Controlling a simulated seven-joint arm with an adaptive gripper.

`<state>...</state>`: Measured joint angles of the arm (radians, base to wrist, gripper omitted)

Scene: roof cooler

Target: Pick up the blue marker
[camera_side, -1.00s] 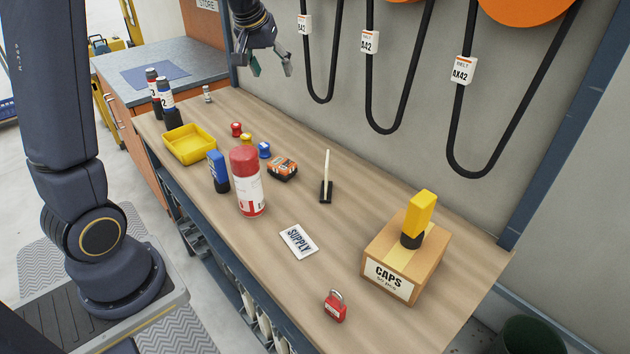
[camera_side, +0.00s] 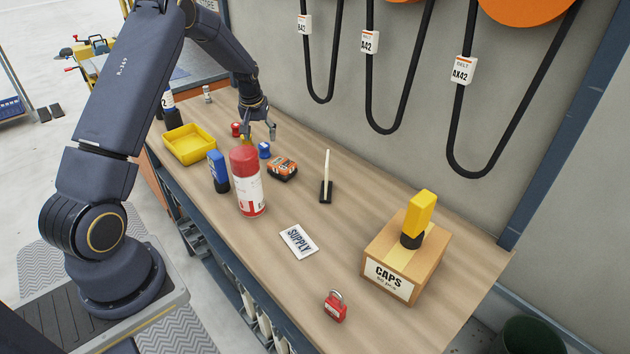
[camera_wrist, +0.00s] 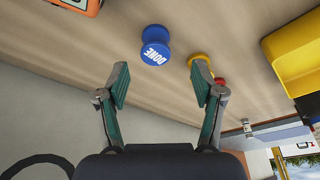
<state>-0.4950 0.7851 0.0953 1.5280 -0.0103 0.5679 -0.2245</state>
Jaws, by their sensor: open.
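My gripper (camera_side: 260,133) is open and empty, low over the back of the bench near this spool. In the wrist view its fingertips (camera_wrist: 160,82) are apart, with the spool beyond them.
A yellow spool (camera_wrist: 201,64) and a red one (camera_side: 236,129) are close to my gripper. The CAPS box (camera_side: 390,277) is at right. The wall is behind.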

